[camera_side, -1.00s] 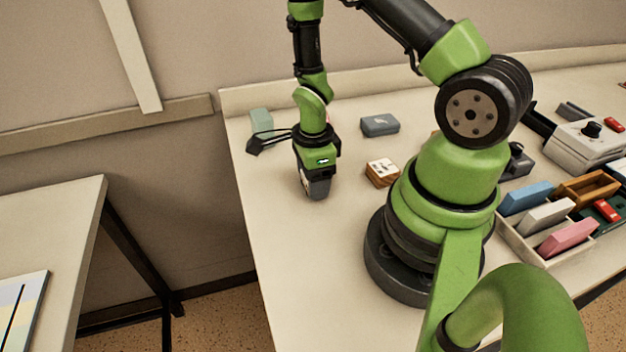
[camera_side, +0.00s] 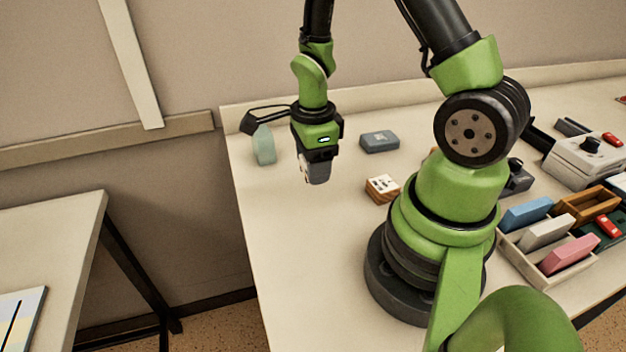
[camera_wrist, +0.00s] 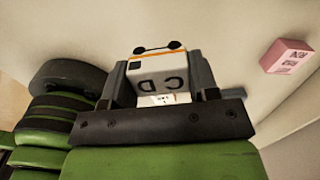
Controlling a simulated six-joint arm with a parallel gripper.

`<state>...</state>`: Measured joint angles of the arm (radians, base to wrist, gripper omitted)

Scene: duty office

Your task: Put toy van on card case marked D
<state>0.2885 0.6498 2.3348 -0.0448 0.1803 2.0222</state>
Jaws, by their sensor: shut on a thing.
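My gripper (camera_side: 316,172) is shut on a white toy van (camera_wrist: 158,72) with an orange stripe, a dark window and dark wheels; dark letters show on its near face. In the side view, only a small pale and orange part of the van shows beside the fingers, and it appears above the table. A grey-blue block (camera_side: 380,141) with a pale mark lies to the right of the gripper. A small wooden block (camera_side: 382,190) with a marked white top is nearer. A pink block (camera_wrist: 288,56) with dark marks shows in the wrist view. I cannot read a D on any block.
A pale green block (camera_side: 264,146) stands at the table's left end. My own base is to the right, and beyond it a compartment tray (camera_side: 508,244) holds blue, white and pink pieces. The table (camera_side: 290,250) is bare in front of my gripper.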

